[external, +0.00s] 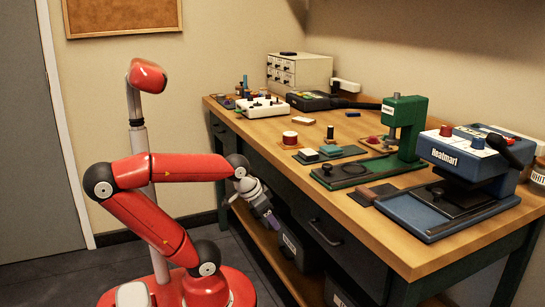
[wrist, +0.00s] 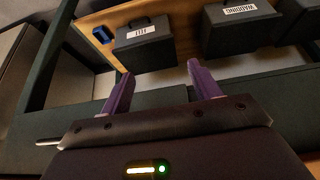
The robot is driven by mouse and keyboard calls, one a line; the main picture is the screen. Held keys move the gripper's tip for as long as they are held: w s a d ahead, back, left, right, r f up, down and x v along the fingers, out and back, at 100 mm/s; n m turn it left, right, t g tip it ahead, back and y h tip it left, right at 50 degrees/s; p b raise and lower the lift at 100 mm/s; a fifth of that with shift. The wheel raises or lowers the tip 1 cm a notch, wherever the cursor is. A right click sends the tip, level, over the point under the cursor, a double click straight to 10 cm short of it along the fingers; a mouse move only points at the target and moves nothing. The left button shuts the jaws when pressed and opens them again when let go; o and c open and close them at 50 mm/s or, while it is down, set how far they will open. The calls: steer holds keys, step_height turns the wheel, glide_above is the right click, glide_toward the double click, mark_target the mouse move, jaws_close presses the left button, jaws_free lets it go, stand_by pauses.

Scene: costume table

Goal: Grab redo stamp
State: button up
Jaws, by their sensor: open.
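I cannot tell which thing is the redo stamp; no readable label for it shows. A small dark upright piece, possibly a stamp (external: 330,132), stands mid-table near a dark green mat. My gripper (external: 272,221) is in front of the table, below the tabletop level and pointing down. In the wrist view my gripper (wrist: 158,70) has its two purple fingers wide apart, with nothing between them. The wrist view shows the space under the table, not the tabletop.
The wooden tabletop (external: 405,247) holds a green press (external: 403,125), a blue press (external: 470,160), a white box with knobs (external: 262,106) and a red-topped spool (external: 290,138). Dark bins (wrist: 145,50) stand on the lower shelf.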

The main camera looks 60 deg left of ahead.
steer(key=shift+c, duration=1.3)
